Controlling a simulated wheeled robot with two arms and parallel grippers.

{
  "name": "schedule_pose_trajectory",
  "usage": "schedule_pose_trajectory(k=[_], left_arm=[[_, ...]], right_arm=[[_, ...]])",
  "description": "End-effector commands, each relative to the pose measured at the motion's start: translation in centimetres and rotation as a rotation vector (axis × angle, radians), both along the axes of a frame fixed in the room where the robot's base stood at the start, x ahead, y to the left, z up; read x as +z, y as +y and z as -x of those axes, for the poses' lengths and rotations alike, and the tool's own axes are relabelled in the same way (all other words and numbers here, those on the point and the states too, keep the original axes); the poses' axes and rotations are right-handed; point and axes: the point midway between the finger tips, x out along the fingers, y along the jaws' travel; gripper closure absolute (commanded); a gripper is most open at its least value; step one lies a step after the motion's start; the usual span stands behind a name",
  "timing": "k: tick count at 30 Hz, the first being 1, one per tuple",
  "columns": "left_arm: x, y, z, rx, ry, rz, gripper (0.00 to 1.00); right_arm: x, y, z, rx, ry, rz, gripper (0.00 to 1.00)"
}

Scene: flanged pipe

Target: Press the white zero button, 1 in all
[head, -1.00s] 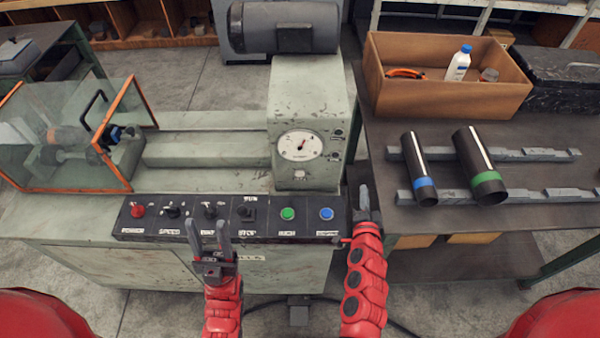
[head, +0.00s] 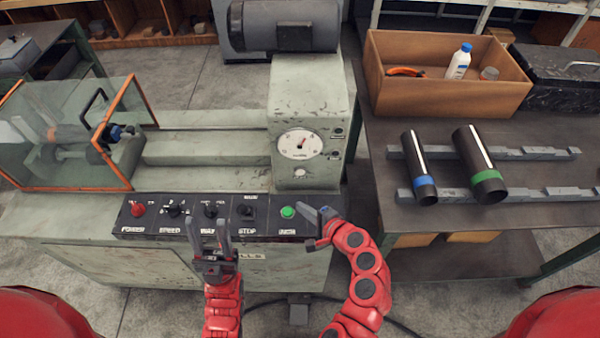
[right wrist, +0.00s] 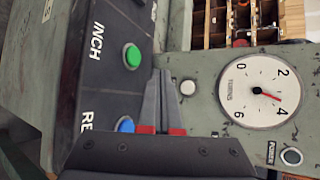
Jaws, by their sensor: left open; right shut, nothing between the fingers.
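The white zero button (head: 299,172) is a small round button on the grey-green machine column, just below the dial gauge (head: 299,144). In the right wrist view the white button (right wrist: 187,87) shows beside the dial (right wrist: 253,92), whose red needle points between 2 and 4. My right gripper (head: 312,213) is shut and empty over the right end of the black control panel, apart from the button and below it. Its shut fingers show in the right wrist view (right wrist: 160,95). My left gripper (head: 208,222) is open and empty in front of the panel.
The panel holds a red button (head: 138,209), several dark knobs, a green button (head: 288,212) and a blue button (right wrist: 125,124), partly hidden by my right gripper in the head view. A clear guard (head: 70,130) stands left. A table with two pipes (head: 480,165) stands right.

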Motion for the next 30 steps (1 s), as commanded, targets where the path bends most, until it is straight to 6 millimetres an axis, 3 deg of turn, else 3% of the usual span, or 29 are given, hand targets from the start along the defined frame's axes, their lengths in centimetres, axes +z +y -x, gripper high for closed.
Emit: schedule_pose_trajectory(k=[18, 30], left_arm=[[-0.7, 0.0, 0.0, 0.000, 0.000, 0.000, 0.50], [-0.8, 0.0, 0.0, 0.000, 0.000, 0.000, 0.50]], right_arm=[[0.0, -0.1, -7.6, -0.002, -0.003, 0.003, 1.00], [0.0, -0.1, -8.4, -0.003, 0.000, 0.002, 1.00]])
